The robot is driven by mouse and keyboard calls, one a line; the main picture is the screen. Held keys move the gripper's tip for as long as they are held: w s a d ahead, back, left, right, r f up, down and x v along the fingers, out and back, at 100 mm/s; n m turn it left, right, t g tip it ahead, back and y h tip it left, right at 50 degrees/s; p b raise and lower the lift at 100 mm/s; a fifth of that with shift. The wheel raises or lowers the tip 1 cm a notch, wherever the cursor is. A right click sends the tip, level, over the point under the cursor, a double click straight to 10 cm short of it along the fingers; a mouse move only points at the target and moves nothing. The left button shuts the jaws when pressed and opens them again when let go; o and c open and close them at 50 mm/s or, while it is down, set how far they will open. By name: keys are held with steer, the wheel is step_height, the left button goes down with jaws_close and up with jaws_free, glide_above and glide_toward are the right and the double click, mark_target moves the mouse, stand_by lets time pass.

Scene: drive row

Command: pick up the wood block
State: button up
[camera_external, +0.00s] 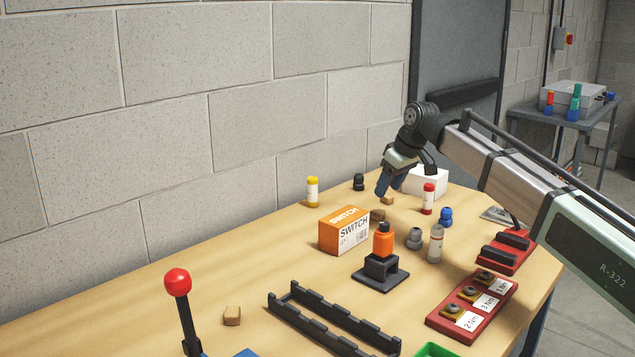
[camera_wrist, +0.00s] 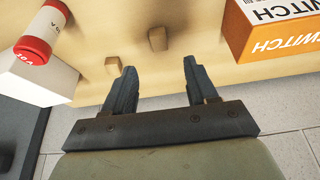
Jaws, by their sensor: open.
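Several small wood blocks lie on the table; which one the task means I cannot tell. In the external view one block (camera_external: 387,200) lies just below my gripper (camera_external: 383,190), and a second block (camera_external: 377,215) lies near the orange box. A third block (camera_external: 232,316) lies alone at the front left. In the wrist view my gripper (camera_wrist: 160,66) is open and empty. One block (camera_wrist: 158,39) lies beyond the gap between the fingertips, and another (camera_wrist: 113,66) lies by the left fingertip. I see no finger clearly touching a block.
The orange switch box (camera_external: 343,231) stands left of my gripper. A white box (camera_external: 428,182) and a red-and-white cylinder (camera_external: 428,199) stand to its right. A black knob (camera_external: 358,182) and a yellow-topped cylinder (camera_external: 313,191) stand further left. The table's (camera_external: 190,285) left part is mostly clear.

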mark_target(378, 211)
steer(key=shift+x, duration=4.1)
steer(key=shift+s+d+f, duration=0.1)
steer(key=shift+d, duration=0.05)
jaws_close()
